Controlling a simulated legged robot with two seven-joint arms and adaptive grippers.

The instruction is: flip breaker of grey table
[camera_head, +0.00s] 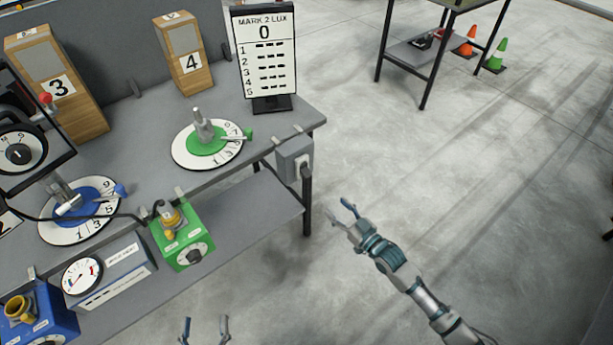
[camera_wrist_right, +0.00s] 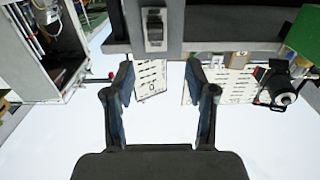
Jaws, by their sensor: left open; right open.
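The grey table (camera_head: 145,132) fills the left of the head view. A grey breaker box (camera_head: 294,160) is fixed at its right front corner, with a dark part on its right side. In the right wrist view, a grey box with a switch (camera_wrist_right: 155,30) is at top centre, ahead of the fingers. I cannot tell which way the switch is set. My right gripper (camera_head: 339,212) is open and empty, below and right of the breaker box, apart from it. It also shows in the wrist view (camera_wrist_right: 158,72). My left gripper (camera_head: 205,322) is open at the bottom edge, away from the breaker.
A green dial (camera_head: 205,145), a blue dial (camera_head: 80,210) and a MARK 2 LUX sign (camera_head: 265,55) stand on the table. A green box (camera_head: 182,240) sits at its front. A table leg (camera_head: 307,205) is below the breaker.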

